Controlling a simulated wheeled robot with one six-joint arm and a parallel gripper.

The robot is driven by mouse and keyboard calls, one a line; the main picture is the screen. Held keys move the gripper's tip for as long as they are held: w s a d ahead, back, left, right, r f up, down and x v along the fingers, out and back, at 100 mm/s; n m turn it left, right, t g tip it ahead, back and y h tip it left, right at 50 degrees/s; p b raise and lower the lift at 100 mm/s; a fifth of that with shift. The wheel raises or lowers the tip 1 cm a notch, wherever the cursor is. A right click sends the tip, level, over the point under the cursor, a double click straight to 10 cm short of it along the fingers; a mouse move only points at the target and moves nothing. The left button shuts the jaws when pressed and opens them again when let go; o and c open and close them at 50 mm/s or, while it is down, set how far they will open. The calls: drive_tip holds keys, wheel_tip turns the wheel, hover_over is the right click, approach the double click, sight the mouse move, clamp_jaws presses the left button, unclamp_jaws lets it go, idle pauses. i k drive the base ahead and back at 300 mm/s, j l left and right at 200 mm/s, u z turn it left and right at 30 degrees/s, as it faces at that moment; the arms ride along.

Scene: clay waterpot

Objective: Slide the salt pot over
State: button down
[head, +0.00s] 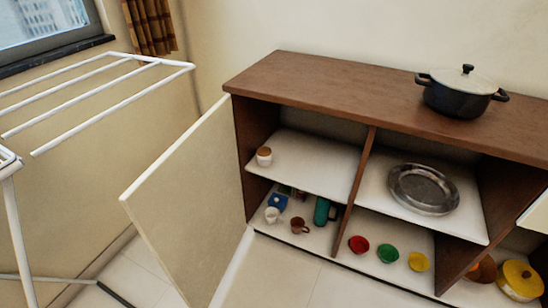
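A small white pot with a brown lid (264,156), which looks like the salt pot, stands upright on the upper left shelf (315,168) of the open cabinet. It is near the shelf's left end, close to the brown side wall, with bare shelf to its right. My gripper is not in view.
The cabinet door (185,195) stands open on the left, beside a white drying rack (110,85). A steel plate (423,188) lies on the upper right shelf. A black pot (458,98) stands on the cabinet top. Cups and bowls fill parts of the lower shelves.

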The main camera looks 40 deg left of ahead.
sight(263, 154)
drive_tip(key=i+l+u, duration=0.1)
drive_tip(key=i, duration=0.2)
drive_tip(key=i+l+u, duration=0.2)
drive_tip(key=l+u, duration=0.8)
drive_tip(key=i+j, duration=0.05)
drive_tip(key=j, duration=0.05)
